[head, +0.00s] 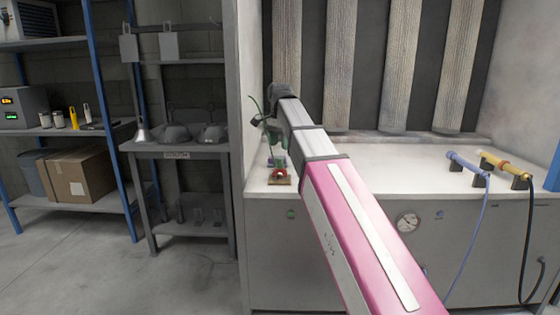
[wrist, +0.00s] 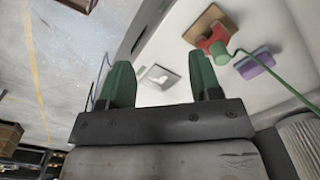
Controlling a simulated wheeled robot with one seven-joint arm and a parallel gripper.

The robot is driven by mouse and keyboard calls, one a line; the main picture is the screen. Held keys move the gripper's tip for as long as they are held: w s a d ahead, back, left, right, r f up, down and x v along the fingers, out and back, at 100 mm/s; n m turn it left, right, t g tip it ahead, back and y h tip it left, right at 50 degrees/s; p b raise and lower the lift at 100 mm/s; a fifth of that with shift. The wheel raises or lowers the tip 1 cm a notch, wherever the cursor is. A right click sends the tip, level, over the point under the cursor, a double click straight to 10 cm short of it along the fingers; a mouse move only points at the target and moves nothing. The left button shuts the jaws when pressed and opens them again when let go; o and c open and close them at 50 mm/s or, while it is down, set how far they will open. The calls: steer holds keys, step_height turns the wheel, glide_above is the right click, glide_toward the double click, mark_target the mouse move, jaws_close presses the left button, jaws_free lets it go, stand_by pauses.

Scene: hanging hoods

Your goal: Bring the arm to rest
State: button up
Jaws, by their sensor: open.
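My gripper (wrist: 161,72) shows in the wrist view with its two green fingers spread apart and nothing between them. In the head view my arm reaches forward over the left end of the white worktop (head: 350,160). There my gripper (head: 274,142) hangs above the worktop, small and partly hidden by the arm. Near it a red part on a brown wooden base (head: 280,182) stands on the worktop. In the wrist view this red part (wrist: 213,42) lies right of the fingers, apart from them, with a green cord running off it.
A purple block (wrist: 255,63) and a small square plate (wrist: 160,76) lie on the worktop. A blue tube (head: 467,163) and a yellow tube (head: 505,165) stand at the right. A partition (head: 244,100) stands close left of my gripper. Shelves with a cardboard box (head: 80,175) stand further left.

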steer(key=s+d+f+n, duration=0.3)
steer(key=s+d+f, duration=0.3)
steer(key=f, duration=0.9)
steer(key=s+d+f+n, duration=0.3)
steer(key=s+d+f, duration=0.3)
steer(key=f, duration=0.9)
steer(key=s+d+f+n, duration=0.3)
steer(key=s+d+f, duration=0.4)
steer(key=f, duration=0.8)
steer(key=shift+f, duration=0.15)
